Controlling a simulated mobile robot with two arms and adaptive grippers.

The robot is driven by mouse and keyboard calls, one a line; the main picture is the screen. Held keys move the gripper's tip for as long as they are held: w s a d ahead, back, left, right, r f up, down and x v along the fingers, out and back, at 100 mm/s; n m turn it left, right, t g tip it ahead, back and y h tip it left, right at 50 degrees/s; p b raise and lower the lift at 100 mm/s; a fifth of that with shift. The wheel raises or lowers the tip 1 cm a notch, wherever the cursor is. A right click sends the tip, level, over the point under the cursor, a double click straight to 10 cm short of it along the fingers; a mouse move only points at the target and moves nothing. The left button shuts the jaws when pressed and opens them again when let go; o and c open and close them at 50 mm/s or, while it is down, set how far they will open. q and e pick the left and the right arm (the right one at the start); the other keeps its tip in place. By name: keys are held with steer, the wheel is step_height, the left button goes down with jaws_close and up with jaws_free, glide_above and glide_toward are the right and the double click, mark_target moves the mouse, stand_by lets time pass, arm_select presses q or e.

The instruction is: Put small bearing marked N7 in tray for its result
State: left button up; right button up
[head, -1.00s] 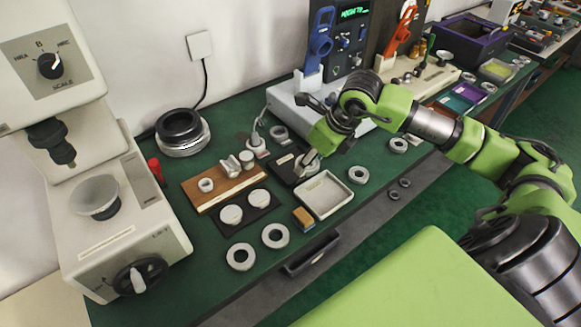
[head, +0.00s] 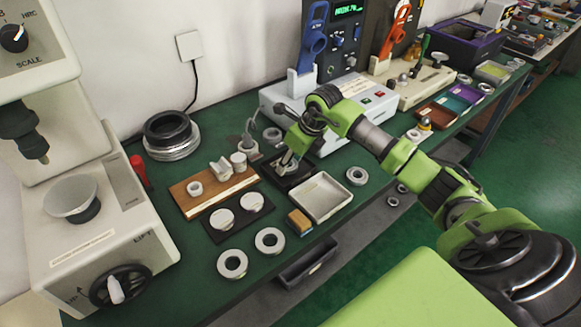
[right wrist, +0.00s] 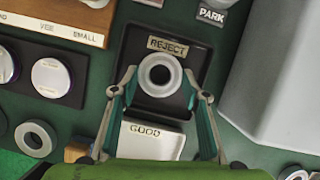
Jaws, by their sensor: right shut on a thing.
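My right gripper (right wrist: 160,76) is shut on a small pale metal bearing ring (right wrist: 159,92), with one finger at each side of it. No marking on the ring is readable. In the right wrist view the ring lies over the black tray labelled REJECT (right wrist: 192,103); whether it touches the tray floor I cannot tell. The pale tray labelled GOOD (right wrist: 150,145) is beside it, nearer me. In the head view my right gripper (head: 287,163) is over the black tray (head: 300,178), behind the pale tray (head: 343,201). My left gripper is not in view.
A hardness tester (head: 105,225) stands at left. A wooden block (head: 222,198) and a dark plate with two discs (head: 213,235) lie left of the trays. Loose rings (head: 269,240) lie at the front. A grey instrument box (head: 350,118) stands behind.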

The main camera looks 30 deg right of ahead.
steer(key=shift+d+f, duration=0.1)
steer(key=shift+f, duration=0.1)
steer(key=shift+f, duration=0.2)
steer(key=o, duration=1.4)
steer(key=shift+r, duration=0.1)
steer(key=shift+r, duration=0.25)
steer(key=b+v, duration=0.1)
steer(key=v, duration=1)
steer(key=shift+s+r, duration=0.25)
steer(key=shift+r, duration=0.1)
steer(key=shift+s+f, duration=0.1)
